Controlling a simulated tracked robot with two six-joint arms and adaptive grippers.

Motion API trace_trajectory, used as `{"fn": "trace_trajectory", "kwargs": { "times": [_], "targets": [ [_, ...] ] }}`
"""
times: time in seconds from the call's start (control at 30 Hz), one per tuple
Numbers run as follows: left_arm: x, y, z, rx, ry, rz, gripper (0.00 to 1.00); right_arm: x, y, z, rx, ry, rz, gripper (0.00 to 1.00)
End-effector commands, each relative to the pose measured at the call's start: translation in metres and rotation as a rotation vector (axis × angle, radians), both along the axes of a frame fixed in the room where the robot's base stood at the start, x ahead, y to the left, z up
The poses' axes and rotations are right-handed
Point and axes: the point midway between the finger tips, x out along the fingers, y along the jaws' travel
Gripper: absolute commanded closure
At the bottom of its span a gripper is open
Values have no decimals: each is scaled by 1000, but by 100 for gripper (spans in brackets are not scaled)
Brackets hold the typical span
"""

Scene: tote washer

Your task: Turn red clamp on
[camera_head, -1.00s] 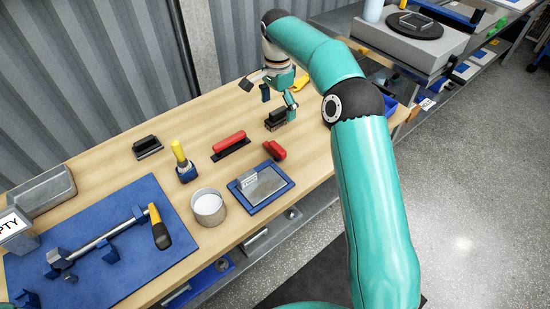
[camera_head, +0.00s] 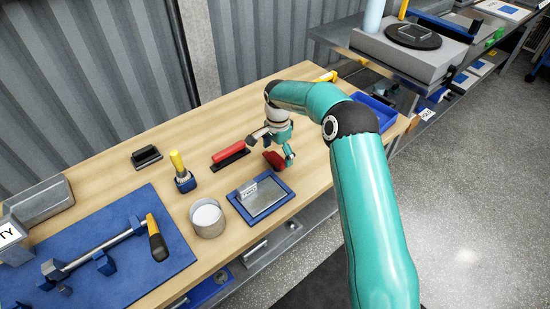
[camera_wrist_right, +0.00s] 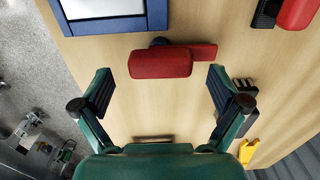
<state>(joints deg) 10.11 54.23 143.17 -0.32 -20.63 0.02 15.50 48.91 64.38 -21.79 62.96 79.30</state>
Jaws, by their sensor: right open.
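The red clamp (camera_head: 273,160) is a small red block on the wooden table, partly hidden by my right gripper in the head view. In the right wrist view the red clamp (camera_wrist_right: 162,63) lies crosswise, with a flatter red tab on its right and a small dark blue part behind it. My right gripper (camera_head: 276,153) is low over the clamp with its fingers apart. In the right wrist view the open fingers of my right gripper (camera_wrist_right: 160,88) stand on either side, with the clamp just beyond the tips and apart from them. My left gripper is not in view.
A blue-framed plate (camera_head: 262,206) lies in front of the clamp. A red-handled black tool (camera_head: 230,155) lies to the left, with a yellow-handled tool (camera_head: 180,172) and a round pot (camera_head: 208,219) farther left. A black item (camera_wrist_right: 245,88) is beside my right finger.

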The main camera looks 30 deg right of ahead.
Motion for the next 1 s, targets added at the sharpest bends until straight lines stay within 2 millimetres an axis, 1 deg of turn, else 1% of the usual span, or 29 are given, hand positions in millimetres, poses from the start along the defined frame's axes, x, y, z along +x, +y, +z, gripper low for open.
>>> {"fn": "trace_trajectory", "kwargs": {
  "times": [0.1, 0.2, 0.53, 0.77, 0.8, 0.87, 0.9, 0.97, 1.0],
  "targets": [
    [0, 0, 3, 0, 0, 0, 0, 0, 0, -13, 0, 1, -1, 2],
    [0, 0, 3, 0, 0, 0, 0, 0, 0, -20, 0, 0, -1, 2],
    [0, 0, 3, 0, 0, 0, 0, 0, -1, -22, 0, -1, -1, 2],
    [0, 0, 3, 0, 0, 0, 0, 0, -1, -22, 0, -1, -1, 40],
    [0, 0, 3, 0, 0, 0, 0, 0, -1, -22, 0, -1, -1, 47],
    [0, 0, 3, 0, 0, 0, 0, 0, -1, -22, 0, -1, -1, 57],
    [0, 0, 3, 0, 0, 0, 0, 0, -1, -22, 0, -1, -1, 64],
    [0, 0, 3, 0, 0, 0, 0, 0, -1, -22, 0, 0, -2, 74],
    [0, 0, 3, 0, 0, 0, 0, 0, -1, -22, 0, 0, -2, 80]
  ]
}}
